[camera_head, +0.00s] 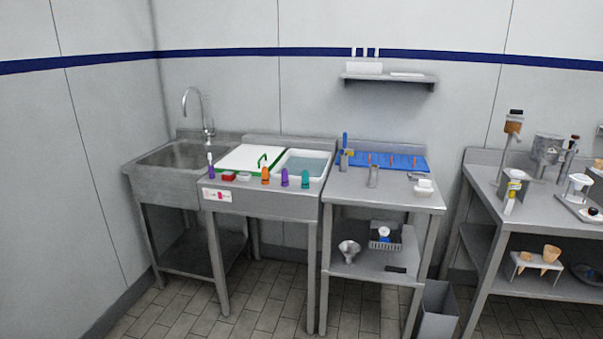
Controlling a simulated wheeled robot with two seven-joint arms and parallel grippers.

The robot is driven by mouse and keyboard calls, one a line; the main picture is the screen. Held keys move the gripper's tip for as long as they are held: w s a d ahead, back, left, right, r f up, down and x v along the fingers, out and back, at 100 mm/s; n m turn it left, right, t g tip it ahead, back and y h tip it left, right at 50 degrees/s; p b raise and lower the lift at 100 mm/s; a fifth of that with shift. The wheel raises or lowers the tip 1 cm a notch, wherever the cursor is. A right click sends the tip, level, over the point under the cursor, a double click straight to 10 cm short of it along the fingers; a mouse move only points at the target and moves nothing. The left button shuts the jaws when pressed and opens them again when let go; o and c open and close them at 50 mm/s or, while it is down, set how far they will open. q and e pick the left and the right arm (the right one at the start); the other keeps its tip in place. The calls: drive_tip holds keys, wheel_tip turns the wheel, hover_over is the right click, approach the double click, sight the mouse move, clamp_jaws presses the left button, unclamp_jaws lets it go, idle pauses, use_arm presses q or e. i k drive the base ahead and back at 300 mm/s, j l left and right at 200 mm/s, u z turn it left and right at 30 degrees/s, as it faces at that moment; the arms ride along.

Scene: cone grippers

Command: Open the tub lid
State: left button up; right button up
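A white rectangular tub (326,157) with a pale bluish, see-through-looking middle sits in the steel counter between the sink and the blue mat. I cannot tell whether that middle is a clear cover or liquid. A flat white panel (240,157) with a green edge lies to its left, against or close to the tub; it may be a lid or a board. A green handle-like loop (262,159) stands at the panel's right side. Neither of my grippers is in view.
Orange, purple and teal bottle-like items (284,177) stand along the counter's front edge, with a red block (228,176) to their left. A sink (178,157) is at left. A blue mat (405,162) lies on the right table. A grey bin (437,308) stands on the floor. The front floor is clear.

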sight(251, 157)
drive_tip(key=i, duration=0.75)
drive_tip(key=i+z, duration=0.15)
drive_tip(key=i, duration=0.6)
drive_tip(key=i+j, duration=0.2)
drive_tip(key=i, duration=0.6)
